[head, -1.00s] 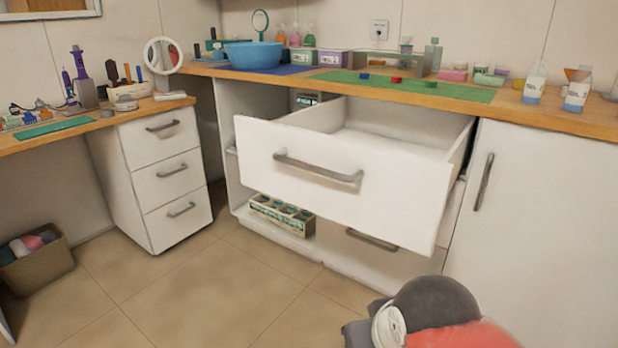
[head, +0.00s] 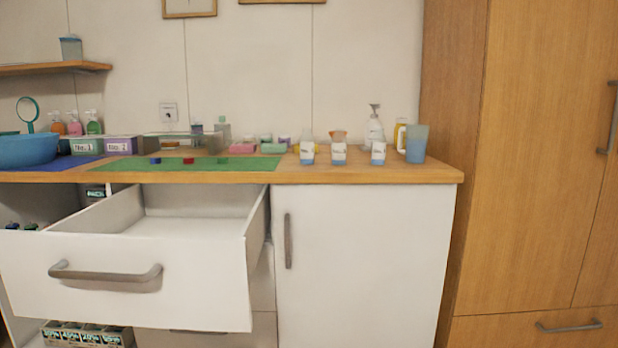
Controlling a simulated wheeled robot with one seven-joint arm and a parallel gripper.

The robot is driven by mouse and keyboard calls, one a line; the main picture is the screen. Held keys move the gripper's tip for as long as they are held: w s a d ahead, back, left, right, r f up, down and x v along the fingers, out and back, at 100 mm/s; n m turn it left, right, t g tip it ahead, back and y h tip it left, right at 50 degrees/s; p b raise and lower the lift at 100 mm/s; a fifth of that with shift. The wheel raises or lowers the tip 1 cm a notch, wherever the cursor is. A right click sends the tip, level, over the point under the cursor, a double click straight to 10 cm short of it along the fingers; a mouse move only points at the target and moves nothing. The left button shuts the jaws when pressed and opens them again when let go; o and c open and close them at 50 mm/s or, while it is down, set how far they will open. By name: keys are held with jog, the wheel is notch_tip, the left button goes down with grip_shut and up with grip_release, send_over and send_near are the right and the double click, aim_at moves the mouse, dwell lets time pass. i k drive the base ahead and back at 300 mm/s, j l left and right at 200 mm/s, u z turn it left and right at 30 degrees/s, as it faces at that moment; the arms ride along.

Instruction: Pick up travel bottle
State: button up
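Three small clear bottles with white labels and blue contents stand upright on the wooden counter, right of the green mat: a left one (head: 307,150), a middle one (head: 339,150) with an orange piece on top, and a right one (head: 378,151). They look like travel bottles, but I cannot read their labels or tell which one is meant. A greenish clear bottle (head: 222,129) stands farther left at the back. My gripper is not in view.
The wide white drawer (head: 130,270) stands pulled out below the wooden counter (head: 370,173), and its visible inside looks empty. A blue jug (head: 416,144) and a pump bottle (head: 374,127) stand near the right end. A tall wooden cabinet (head: 540,150) borders the counter.

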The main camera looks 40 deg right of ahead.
aim_at(379, 140)
jog(key=z, duration=1.8)
